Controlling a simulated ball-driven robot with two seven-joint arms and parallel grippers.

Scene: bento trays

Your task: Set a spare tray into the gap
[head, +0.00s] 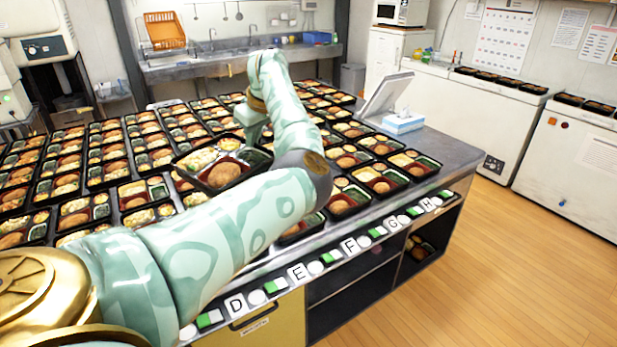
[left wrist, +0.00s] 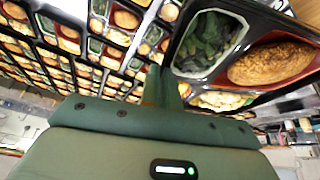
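A black bento tray (head: 193,181) with rice, greens and a brown fried piece is held tilted above the rows of trays in the head view. My left gripper (head: 253,138) reaches down to its far right edge. In the left wrist view the gripper's dark green finger (left wrist: 163,88) lies against the rim of this tray (left wrist: 268,24), which fills the upper right. The gripper looks shut on that edge. My arm hides part of the counter and the trays behind it. I cannot clearly pick out a gap among the rows. My right gripper is not in view.
Filled trays stand in close rows over most of the metal counter (head: 456,158). A tablet screen (head: 386,94) and a blue-white box (head: 403,122) stand at its right. Lettered labels line the front edge. More trays sit on a shelf below. The wooden floor (head: 480,270) is clear at right.

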